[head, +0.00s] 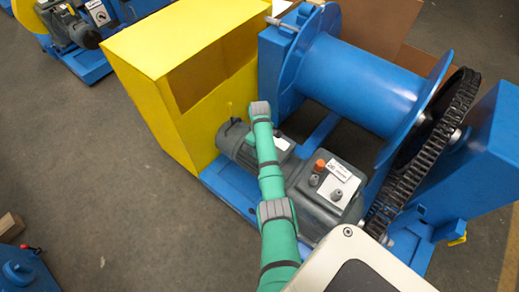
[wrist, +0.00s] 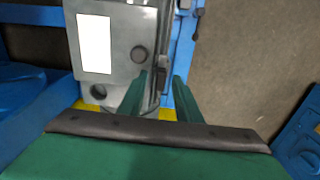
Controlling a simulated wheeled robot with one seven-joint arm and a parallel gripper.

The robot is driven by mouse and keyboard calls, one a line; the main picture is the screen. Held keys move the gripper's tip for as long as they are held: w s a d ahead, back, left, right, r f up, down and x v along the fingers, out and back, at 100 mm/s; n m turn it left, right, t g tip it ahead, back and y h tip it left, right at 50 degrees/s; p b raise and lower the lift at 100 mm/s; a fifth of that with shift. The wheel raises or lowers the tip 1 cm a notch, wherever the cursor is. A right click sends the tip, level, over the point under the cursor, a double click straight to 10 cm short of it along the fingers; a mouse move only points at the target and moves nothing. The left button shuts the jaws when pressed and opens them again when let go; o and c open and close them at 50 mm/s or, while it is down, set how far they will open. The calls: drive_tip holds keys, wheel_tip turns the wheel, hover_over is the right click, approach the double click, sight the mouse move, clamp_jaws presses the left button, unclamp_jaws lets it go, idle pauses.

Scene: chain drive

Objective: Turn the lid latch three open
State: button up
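The wrist view looks closely at a grey housing (wrist: 119,45) with a white label (wrist: 95,43) and a round dark knob (wrist: 139,54). A small dark piece (wrist: 163,76) on the housing's right edge may be a lid latch; I cannot tell whether it is number three or how far it is turned. My gripper (wrist: 161,82) points at that edge, its two green fingers apart, with nothing visibly held between them. The dark piece appears between or just beyond the fingertips; contact cannot be told. In the head view my green arm shows, but the gripper cannot be made out.
The head view shows a grey box (head: 325,205) with an orange knob, a motor (head: 243,150), a yellow housing (head: 150,75), a blue drum (head: 358,85) and a black chain (head: 415,165) close to my arm. Open floor (head: 110,190) lies to the left.

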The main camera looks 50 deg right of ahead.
wheel_tip(320, 180, up, 11)
idle(0.7)
drive_tip(key=shift+f, duration=0.15)
